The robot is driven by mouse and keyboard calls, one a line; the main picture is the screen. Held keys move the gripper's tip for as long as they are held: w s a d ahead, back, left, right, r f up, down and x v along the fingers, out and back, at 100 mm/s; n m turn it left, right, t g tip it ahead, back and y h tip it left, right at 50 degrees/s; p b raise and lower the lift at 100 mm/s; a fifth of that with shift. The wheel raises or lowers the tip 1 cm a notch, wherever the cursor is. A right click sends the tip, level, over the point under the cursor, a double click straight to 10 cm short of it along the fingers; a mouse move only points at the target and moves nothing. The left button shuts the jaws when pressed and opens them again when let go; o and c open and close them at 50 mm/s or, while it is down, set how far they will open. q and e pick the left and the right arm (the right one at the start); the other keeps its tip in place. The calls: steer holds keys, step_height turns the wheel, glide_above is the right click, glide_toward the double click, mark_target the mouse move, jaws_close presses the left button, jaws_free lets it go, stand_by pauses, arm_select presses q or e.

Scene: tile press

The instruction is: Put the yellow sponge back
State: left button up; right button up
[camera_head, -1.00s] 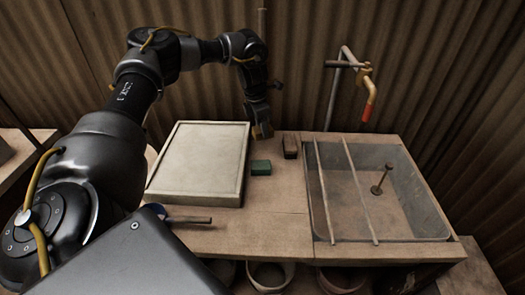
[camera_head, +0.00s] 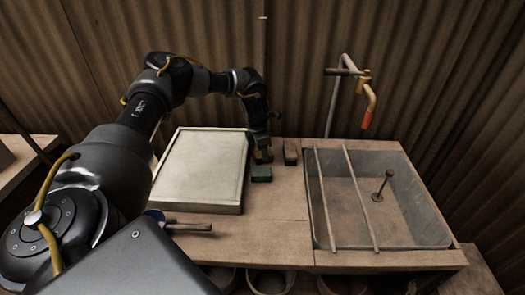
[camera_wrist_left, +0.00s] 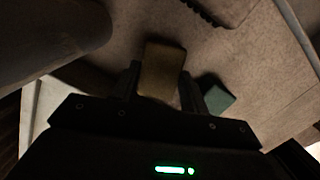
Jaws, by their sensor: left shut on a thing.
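The yellow sponge (camera_wrist_left: 162,68) shows as a dull brownish-yellow block between the two fingers of my left gripper (camera_wrist_left: 160,88) in the left wrist view. The gripper is shut on it. In the head view my left gripper (camera_head: 262,155) points down at the worktop, just behind the green sponge (camera_head: 261,174), and its fingers mostly hide the yellow sponge. I cannot tell whether the yellow sponge touches the worktop. The green sponge lies apart from it, and also shows right of the fingers in the wrist view (camera_wrist_left: 218,98). My right gripper is out of view.
A dark brown block (camera_head: 290,152) lies right of the gripper. A pale framed board (camera_head: 203,168) stands close on the left. A sink (camera_head: 415,242) with two rods across it and a tap (camera_head: 369,100) are at right. A handled tool (camera_head: 187,227) lies in front; the front-middle worktop is clear.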

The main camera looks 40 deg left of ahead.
mark_target(258, 154)
arm_select(q)
steer(key=o, duration=1)
steer(key=r, duration=0.4)
steer(key=s+r, duration=0.1)
steer(key=r, duration=0.3)
steer(key=a+r, duration=0.1)
steer(key=r, duration=0.3)
steer(key=shift+s, duration=0.25)
